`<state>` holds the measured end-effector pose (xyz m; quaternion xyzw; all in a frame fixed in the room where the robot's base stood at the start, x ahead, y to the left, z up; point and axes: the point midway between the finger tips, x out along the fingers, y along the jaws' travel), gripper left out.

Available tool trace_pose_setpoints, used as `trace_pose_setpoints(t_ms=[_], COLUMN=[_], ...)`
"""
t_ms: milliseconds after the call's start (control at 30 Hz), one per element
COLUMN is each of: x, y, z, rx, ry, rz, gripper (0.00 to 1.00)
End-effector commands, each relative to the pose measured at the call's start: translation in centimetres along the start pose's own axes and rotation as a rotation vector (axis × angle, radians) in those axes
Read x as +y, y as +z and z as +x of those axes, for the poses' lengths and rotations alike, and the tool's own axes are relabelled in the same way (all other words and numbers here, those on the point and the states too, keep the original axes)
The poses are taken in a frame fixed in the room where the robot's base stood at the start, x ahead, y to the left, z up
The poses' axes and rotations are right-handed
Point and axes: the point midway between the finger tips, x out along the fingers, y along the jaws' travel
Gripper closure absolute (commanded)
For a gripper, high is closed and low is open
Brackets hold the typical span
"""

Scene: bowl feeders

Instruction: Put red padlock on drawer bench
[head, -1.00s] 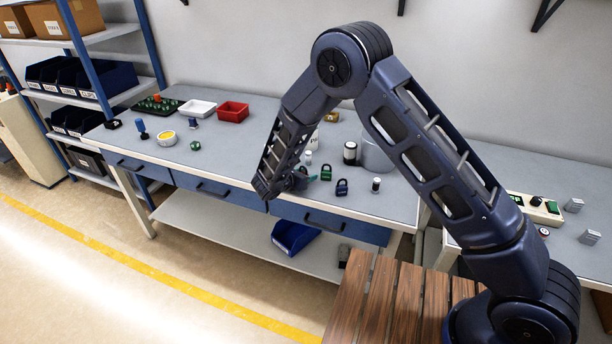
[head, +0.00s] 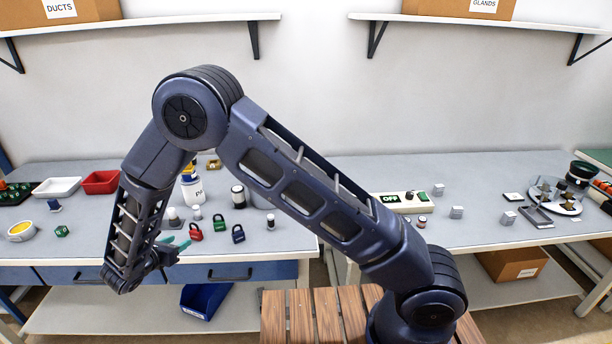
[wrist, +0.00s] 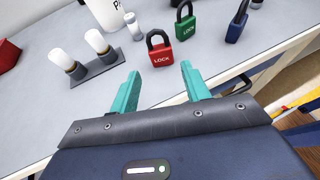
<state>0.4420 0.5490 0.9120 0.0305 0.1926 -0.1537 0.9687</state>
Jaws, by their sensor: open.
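The red padlock (head: 195,232) stands on the bench with blue drawers (head: 290,243), near its front edge. It also shows in the wrist view (wrist: 161,55), with LOCK on its body and a dark shackle. My gripper (head: 176,246) is open and empty at the front of this bench, just left of the red padlock. In the wrist view my teal fingers (wrist: 160,74) point toward the padlock, which is beyond the fingertips and roughly centred on the gap. Part of the bench is hidden behind my arm.
A green padlock (head: 220,226) and a blue padlock (head: 238,234) stand close right of the red one. A second bench (head: 470,220) at right holds a switch box and grey blocks.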

Motion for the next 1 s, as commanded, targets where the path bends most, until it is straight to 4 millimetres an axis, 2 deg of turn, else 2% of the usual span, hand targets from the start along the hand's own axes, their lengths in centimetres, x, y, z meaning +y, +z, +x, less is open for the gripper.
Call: trace_pose_setpoints(t_ms=[67,167,267,367,500,700,1000], x=[-0.1,-0.6,-2.1,-4.5,-8.6,-15.4,-26.4], y=[0.2,1.6,4.6,8.6,13.9,20.5,28.1], z=[0.1,0.8,2.6,4.8,7.7,10.8,13.2], rx=[0.001,0.012,0.038,0.075,0.127,0.191,0.266], ry=[-0.003,-0.026,-0.08,-0.155,-0.266,-0.419,-0.629], rz=[0.004,0.032,0.097,0.191,0.337,0.557,0.9], gripper=[0.53,0.53,0.53,0.53,0.53,0.53,0.53])
